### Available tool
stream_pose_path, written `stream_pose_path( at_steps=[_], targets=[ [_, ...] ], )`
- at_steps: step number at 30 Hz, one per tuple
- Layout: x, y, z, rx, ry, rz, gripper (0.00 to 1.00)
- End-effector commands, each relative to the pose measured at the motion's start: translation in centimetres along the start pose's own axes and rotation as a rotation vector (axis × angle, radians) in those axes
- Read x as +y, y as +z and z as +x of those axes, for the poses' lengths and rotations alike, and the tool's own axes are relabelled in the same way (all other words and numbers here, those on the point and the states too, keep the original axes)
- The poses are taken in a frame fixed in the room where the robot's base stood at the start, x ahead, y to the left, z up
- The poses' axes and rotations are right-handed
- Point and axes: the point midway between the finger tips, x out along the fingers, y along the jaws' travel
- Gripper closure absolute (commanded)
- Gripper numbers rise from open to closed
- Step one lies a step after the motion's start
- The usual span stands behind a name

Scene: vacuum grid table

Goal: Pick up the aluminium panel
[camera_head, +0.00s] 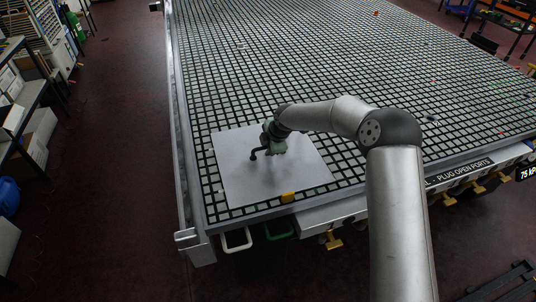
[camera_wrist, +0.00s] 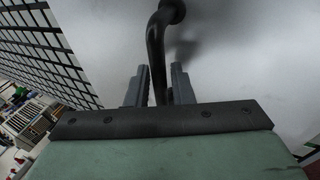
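The aluminium panel (camera_head: 235,185) is a flat pale grey sheet lying on the grid table near its front left corner. A bent black bar handle (camera_head: 259,151) stands on it. In the wrist view the handle (camera_wrist: 156,45) runs from the panel (camera_wrist: 240,60) down between the two grey fingers of my gripper (camera_wrist: 160,84). The fingers stand apart on either side of the bar, with a gap showing on the right. My green gripper also shows over the panel in the head view (camera_head: 268,149). The handle's near end is hidden behind the gripper body.
The black grid table (camera_head: 330,70) is mostly bare, with a few small bits on it. A metal rail (camera_head: 178,120) runs along the table's left side. Shelves (camera_head: 25,95) stand at the left.

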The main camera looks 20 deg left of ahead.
Motion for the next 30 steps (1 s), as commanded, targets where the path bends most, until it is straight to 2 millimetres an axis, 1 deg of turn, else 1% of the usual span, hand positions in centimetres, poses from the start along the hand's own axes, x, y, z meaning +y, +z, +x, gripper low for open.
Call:
stream_pose_path(
  at_steps=[2, 3, 4, 5, 30],
  targets=[
    [-0.02, 0.01, 0.00, 0.000, 0.000, 0.000, 0.79],
    [-0.02, 0.00, 0.00, 0.000, 0.000, 0.000, 0.90],
    [-0.02, 0.00, 0.00, 0.000, 0.000, 0.000, 0.99],
    [-0.02, 0.00, 0.00, 0.000, 0.000, 0.000, 1.00],
    [-0.01, 0.00, -0.04, 0.000, 0.000, -0.001, 1.00]
  ],
)
